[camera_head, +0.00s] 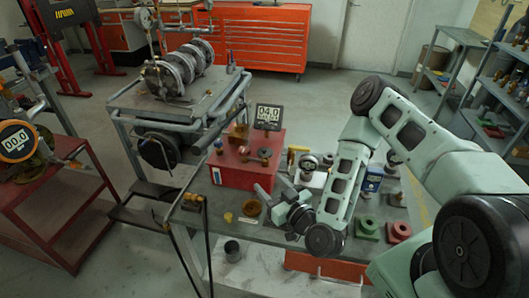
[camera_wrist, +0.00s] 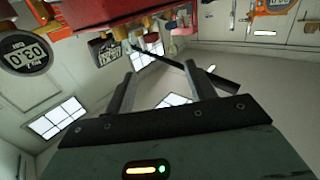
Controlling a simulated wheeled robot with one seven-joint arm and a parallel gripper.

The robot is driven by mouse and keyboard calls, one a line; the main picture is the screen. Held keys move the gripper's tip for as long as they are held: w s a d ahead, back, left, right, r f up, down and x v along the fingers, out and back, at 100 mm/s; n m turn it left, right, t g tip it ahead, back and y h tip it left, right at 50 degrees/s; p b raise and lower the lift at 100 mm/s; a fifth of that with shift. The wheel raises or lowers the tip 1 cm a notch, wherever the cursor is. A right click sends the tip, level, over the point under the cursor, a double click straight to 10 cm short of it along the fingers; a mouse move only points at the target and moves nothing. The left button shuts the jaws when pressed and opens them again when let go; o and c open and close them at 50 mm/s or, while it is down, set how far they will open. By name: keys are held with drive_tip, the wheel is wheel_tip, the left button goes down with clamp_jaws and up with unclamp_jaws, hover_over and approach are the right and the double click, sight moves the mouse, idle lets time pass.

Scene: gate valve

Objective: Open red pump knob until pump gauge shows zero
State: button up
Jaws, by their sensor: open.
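A red box (camera_head: 240,176) stands on the workbench with several small knobs on top. One small reddish knob (camera_head: 241,150) is near its middle; I cannot tell for sure that it is the pump knob. A dark square gauge (camera_head: 268,117) behind the box seems to read 04.0. A round gauge (camera_head: 17,138) at the far left seems to read 00.0. In the wrist view, a round gauge (camera_wrist: 24,53) seems to read 03.0. My gripper (camera_head: 270,188) is open and empty, in front of the red box and apart from its knobs. Its fingers also show in the wrist view (camera_wrist: 161,78).
A brass-coloured round part (camera_head: 251,208) and a yellow cup (camera_head: 228,217) are near my gripper. A blue-labelled container (camera_head: 372,180) and green and red blocks (camera_head: 399,230) are to the right. A metal stand with valves (camera_head: 178,75) is behind left.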

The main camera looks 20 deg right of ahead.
sight(247, 152)
drive_tip(key=shift+m+h, duration=0.3)
drive_tip(key=w+p, duration=0.1)
drive_tip(key=w, duration=0.4)
drive_tip(key=w+a+p, duration=0.1)
drive_tip(key=w+p, duration=0.1)
drive_tip(key=w, duration=0.4)
drive_tip(key=w+p, duration=0.2)
drive_tip(key=w, duration=0.3)
drive_tip(key=shift+w+a, duration=0.2)
drive_tip(key=shift+w, duration=0.15)
drive_tip(key=shift+c, duration=0.3)
drive_tip(key=c, duration=0.9)
